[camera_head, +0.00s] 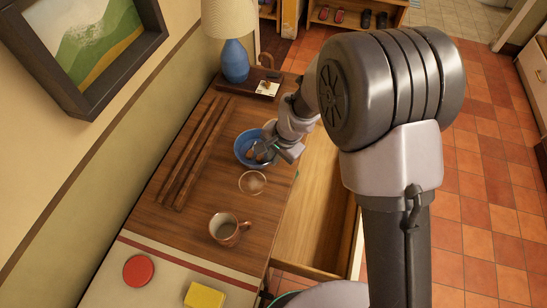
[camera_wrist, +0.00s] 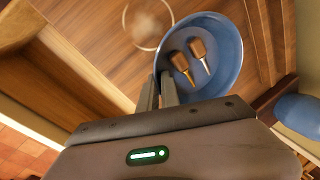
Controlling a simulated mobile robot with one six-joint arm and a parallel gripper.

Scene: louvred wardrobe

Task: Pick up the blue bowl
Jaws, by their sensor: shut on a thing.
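The blue bowl (camera_head: 240,155) is at the dresser top's drawer-side edge, beyond a clear round dish. It also shows in the wrist view (camera_wrist: 230,72), with two small brown-headed, key-like things (camera_wrist: 190,61) inside. My gripper (camera_head: 266,151) is at the bowl's right side. In the wrist view its two fingers (camera_wrist: 162,88) are close together on the bowl's near-left rim, with the wall between them. The pinch itself is partly hidden. I cannot tell whether the bowl touches the wood or hangs slightly above it.
A clear round dish (camera_head: 253,183) and a mug (camera_head: 228,229) stand near the bowl. A blue lamp (camera_head: 235,62) on a dark tray is behind it. Dark wooden strips (camera_head: 197,150) lie left. An open drawer (camera_head: 309,215) juts out right, below my arm.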

